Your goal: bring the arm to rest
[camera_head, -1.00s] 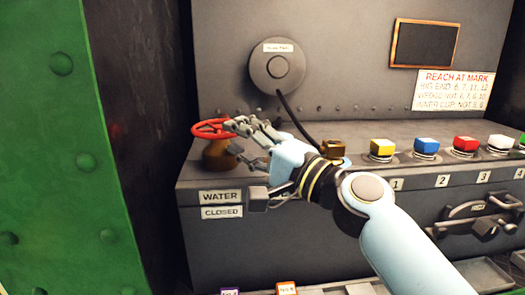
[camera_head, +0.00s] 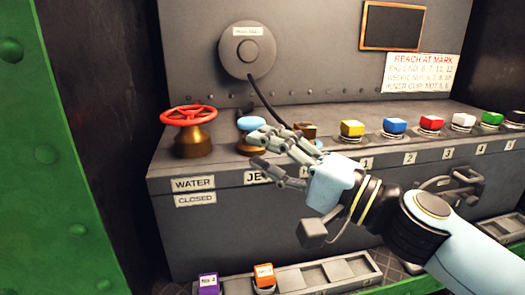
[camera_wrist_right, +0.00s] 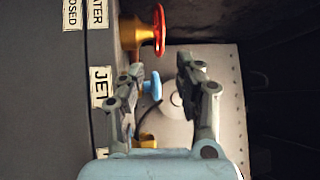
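My right gripper (camera_head: 255,150) is open in the head view, in front of the console's left part, with nothing seen between its fingers. In the right wrist view the fingers of the right gripper (camera_wrist_right: 155,75) are spread apart. The red valve wheel (camera_head: 188,115) on its brass body stands to its left, apart from the fingers in the head view. A light blue knob (camera_head: 251,123) on a brass base is just behind the fingers and partly hidden. The left gripper is not in view.
Several coloured buttons, such as the yellow one (camera_head: 352,129), run along the console top (camera_head: 330,112). A round gauge-like housing (camera_head: 247,50) with a cable is on the back wall. A tray (camera_head: 325,272) with coloured blocks lies low in front. A green riveted wall (camera_head: 45,180) stands left.

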